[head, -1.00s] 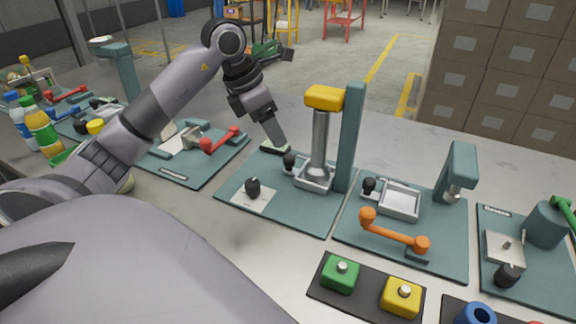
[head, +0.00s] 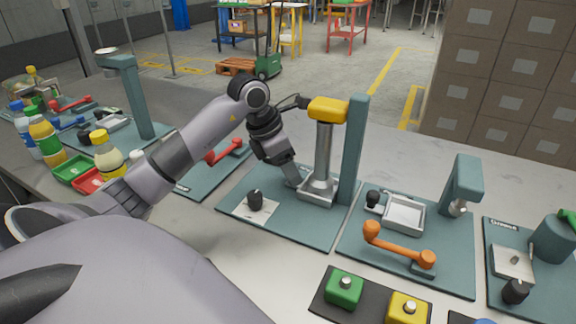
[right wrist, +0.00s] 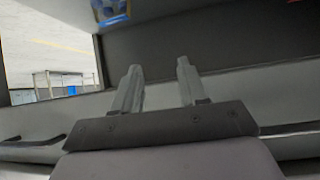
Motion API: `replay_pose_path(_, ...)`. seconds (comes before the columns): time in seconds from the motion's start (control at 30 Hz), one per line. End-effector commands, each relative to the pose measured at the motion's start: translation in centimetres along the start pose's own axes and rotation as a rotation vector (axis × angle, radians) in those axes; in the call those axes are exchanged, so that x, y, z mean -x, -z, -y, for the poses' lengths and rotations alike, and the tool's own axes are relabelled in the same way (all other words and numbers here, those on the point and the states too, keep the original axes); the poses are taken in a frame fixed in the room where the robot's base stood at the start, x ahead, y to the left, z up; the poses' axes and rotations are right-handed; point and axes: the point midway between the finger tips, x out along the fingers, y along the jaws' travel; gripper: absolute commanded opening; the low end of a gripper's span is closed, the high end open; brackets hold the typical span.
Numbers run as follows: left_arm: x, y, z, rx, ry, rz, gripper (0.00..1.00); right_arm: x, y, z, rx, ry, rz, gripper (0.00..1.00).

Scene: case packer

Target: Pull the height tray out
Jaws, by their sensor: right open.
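The metal tray (head: 318,192) sits at the foot of the station with a yellow head (head: 328,109) and a teal post (head: 353,150). My left gripper (head: 293,180) comes down at the tray's left side, where its black knob is hidden behind the fingers. I cannot tell whether the fingers are closed on the knob. My right gripper (right wrist: 158,88) shows in the right wrist view, with two fingers apart and nothing between them.
A black knob (head: 255,200) stands on a pale plate in front of the tray. To the right is a station with a tray (head: 404,214) and an orange lever (head: 398,246). Green (head: 344,288) and yellow (head: 408,307) button blocks are nearer. Bottles (head: 108,155) stand at left.

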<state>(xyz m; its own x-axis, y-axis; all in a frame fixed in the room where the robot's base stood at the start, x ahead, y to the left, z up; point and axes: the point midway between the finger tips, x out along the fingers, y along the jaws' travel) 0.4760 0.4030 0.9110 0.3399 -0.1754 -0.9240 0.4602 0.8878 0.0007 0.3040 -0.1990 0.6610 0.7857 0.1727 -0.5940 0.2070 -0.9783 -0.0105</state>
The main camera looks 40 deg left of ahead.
Motion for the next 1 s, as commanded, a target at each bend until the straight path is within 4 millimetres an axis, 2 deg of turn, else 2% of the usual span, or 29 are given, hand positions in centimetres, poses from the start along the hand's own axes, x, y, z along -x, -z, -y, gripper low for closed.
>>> replay_pose_path(0.03,0.0,0.0,0.0,0.0,0.0,0.0,0.42,0.0,0.0,0.0,0.0,0.0,0.0,0.43)
replay_pose_path(0.17,0.0,0.0,0.0,0.0,0.0,0.0,0.0,0.0,0.0,-0.1,0.001,-0.001,0.001,0.43)
replay_pose_path(0.43,0.1,0.5,-0.5,0.001,0.0,-0.001,0.0,-0.2,-0.3,-0.1,0.0,-0.002,0.003,0.43)
replay_pose_path(1.0,1.6,4.8,-5.1,0.005,-0.001,-0.006,0.0,-1.4,-1.4,0.4,-0.009,0.013,0.007,0.43)
